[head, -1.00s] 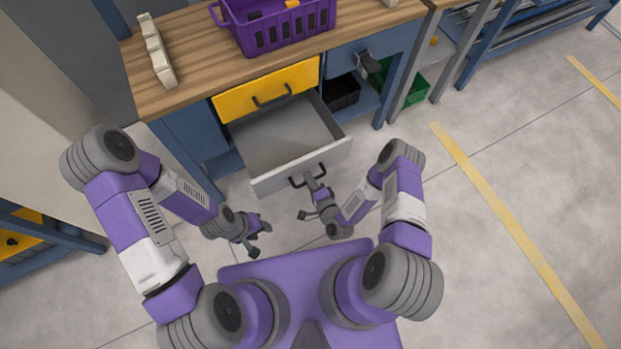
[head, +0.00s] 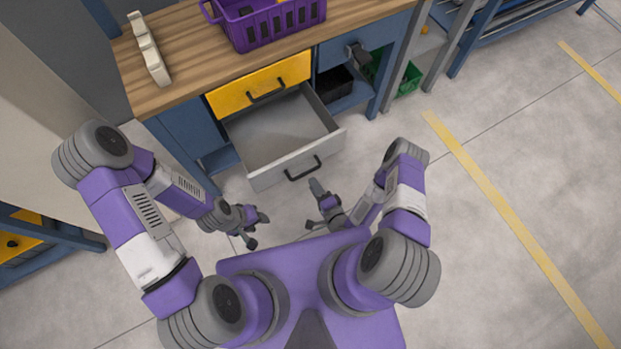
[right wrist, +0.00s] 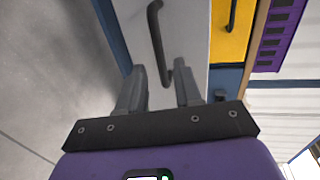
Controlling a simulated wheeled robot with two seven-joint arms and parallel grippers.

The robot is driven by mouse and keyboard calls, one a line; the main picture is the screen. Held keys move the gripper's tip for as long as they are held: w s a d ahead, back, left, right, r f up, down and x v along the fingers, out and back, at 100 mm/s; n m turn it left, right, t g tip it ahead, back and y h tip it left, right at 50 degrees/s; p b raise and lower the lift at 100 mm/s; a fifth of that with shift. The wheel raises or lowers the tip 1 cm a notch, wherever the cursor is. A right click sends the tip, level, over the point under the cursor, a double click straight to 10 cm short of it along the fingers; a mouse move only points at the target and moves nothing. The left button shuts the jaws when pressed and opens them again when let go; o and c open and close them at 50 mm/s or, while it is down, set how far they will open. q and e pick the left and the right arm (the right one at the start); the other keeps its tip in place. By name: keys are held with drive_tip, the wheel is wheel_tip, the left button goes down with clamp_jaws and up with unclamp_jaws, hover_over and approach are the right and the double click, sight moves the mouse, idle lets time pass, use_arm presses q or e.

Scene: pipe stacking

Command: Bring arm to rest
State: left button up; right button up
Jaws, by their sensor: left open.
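My right gripper (head: 313,205) is open and empty, just in front of the pulled-out grey drawer (head: 318,157) and apart from its dark handle (head: 303,169). In the right wrist view its two fingers (right wrist: 160,68) stand apart, with the drawer handle (right wrist: 158,45) beyond them. My left gripper (head: 258,230) is open and empty, low in front of my base, to the left of the right one. The inside of the drawer shows as bare grey.
A workbench (head: 185,85) carries a purple basket (head: 275,30) and a pale notched rack (head: 150,50). A shut yellow drawer (head: 258,85) sits above the open one. A green bin (head: 408,78) stands at right. The floor (head: 500,170) on the right is clear.

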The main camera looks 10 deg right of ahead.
drive_tip(key=shift+s, duration=0.2)
drive_tip(key=shift+w, duration=0.1)
idle(0.4)
drive_tip(key=s+a+r+n+g+p, duration=0.1)
drive_tip(key=s+r+n+g, duration=0.7)
drive_tip(key=n+g, duration=0.4)
drive_tip(key=r+g, duration=0.1)
drive_tip(key=g, duration=0.1)
drive_tip(key=shift+s+a+g+p, duration=0.2)
drive_tip(key=shift+s+g+p, duration=0.1)
drive_tip(key=shift+s+p, duration=0.1)
